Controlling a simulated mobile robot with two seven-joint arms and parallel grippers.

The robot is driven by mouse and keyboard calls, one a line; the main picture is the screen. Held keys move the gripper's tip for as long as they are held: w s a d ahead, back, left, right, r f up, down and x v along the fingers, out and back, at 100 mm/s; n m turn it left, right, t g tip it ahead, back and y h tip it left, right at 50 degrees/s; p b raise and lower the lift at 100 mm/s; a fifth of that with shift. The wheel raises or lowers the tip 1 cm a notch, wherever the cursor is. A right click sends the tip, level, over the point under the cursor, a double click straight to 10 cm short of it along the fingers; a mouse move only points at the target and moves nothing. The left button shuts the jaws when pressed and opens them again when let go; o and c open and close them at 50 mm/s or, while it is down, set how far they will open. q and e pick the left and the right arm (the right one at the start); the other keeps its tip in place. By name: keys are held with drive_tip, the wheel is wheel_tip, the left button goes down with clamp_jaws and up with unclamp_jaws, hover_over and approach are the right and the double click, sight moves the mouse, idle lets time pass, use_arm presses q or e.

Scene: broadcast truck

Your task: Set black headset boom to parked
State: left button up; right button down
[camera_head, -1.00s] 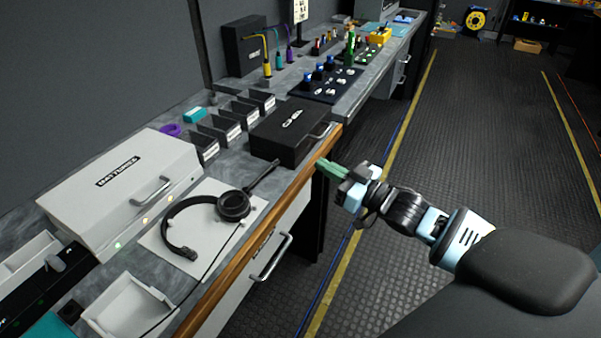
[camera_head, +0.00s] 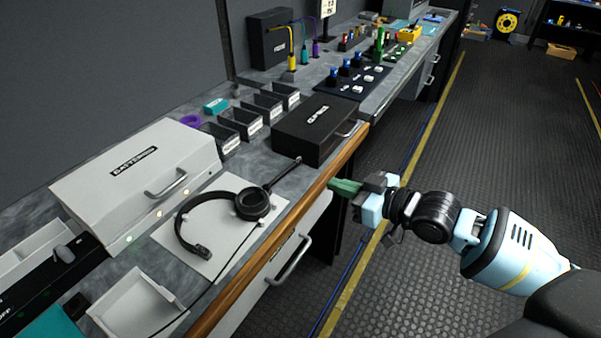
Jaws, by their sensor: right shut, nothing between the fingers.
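The black headset (camera_head: 182,229) lies on a white mat (camera_head: 213,262) on the counter, its headband curving to the left. Its round ear cup (camera_head: 252,204) is at the right end of the band. The black boom (camera_head: 284,174) sticks out from the ear cup up and to the right, toward the black case, with its tip near the counter's wooden edge. My right gripper (camera_head: 340,187), with green fingers, is shut and empty just beyond the wooden edge, to the right of the boom tip and apart from it. My left gripper is not in view.
A white battery case (camera_head: 130,176) stands left of the mat. A black case (camera_head: 312,134) sits behind the boom tip, with several small bins (camera_head: 240,122) beside it. A white tray (camera_head: 135,306) is at the front left. The floor at the right is clear.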

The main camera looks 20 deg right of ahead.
sight(289, 170)
drive_tip(key=x, duration=1)
drive_tip(key=shift+w+a+f, duration=0.1)
drive_tip(key=shift+w+a, duration=0.05)
drive_tip(key=shift+w, duration=0.15)
